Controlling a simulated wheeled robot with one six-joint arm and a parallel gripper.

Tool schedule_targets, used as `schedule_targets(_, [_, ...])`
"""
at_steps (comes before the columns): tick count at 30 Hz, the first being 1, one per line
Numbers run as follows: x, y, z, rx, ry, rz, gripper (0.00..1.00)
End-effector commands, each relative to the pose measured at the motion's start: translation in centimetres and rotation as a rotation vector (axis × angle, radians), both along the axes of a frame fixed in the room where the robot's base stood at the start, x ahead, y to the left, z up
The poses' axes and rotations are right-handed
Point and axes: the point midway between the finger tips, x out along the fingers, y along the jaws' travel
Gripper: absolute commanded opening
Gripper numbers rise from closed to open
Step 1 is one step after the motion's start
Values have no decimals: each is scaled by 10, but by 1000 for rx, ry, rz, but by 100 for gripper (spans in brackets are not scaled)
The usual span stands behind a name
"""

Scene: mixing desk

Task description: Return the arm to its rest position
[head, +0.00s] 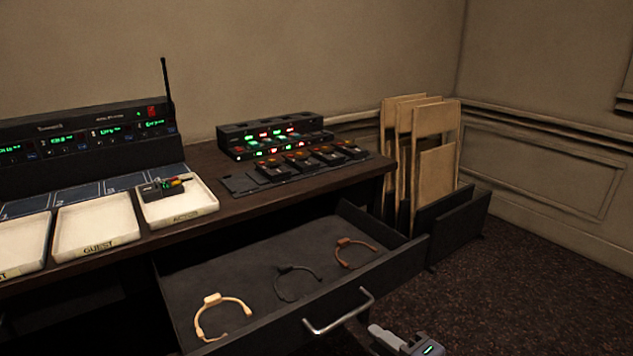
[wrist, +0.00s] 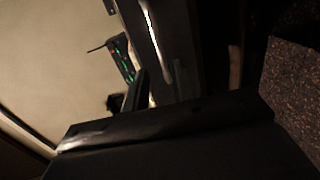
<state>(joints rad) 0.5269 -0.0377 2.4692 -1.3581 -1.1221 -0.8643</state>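A grey part of my arm with a small green light (head: 410,342) shows at the bottom edge of the head view, just in front of the open drawer (head: 385,290) and right of its metal handle (head: 340,312). The fingertips are cut off there, so I cannot tell whether my gripper is open or shut. In the wrist view a large dark shape fills the lower part, and I cannot make out fingers or any held object. The bright strip near the top of the wrist view looks like the drawer handle (wrist: 151,22).
Three headset-like bands lie in the drawer: cream (head: 222,305), black (head: 296,280) and brown (head: 352,250). The desk (head: 225,205) holds white trays (head: 98,226), one with a small pack (head: 163,188), and a charger rack (head: 275,135). Boards (head: 432,150) stand in a dark bin (head: 455,225) at right.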

Motion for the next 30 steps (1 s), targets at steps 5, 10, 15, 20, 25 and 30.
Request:
schedule_targets(5, [12, 10, -5, 1, -1, 6, 25])
schedule_targets(10, [25, 18, -8, 1, -1, 5, 25])
schedule_targets(15, [38, 28, -12, 1, -1, 6, 25])
schedule_targets(20, [53, 37, -15, 1, 0, 5, 25])
schedule_targets(25, [67, 47, -18, 0, -1, 4, 25])
schedule_targets(30, [76, 52, -19, 0, -1, 3, 25])
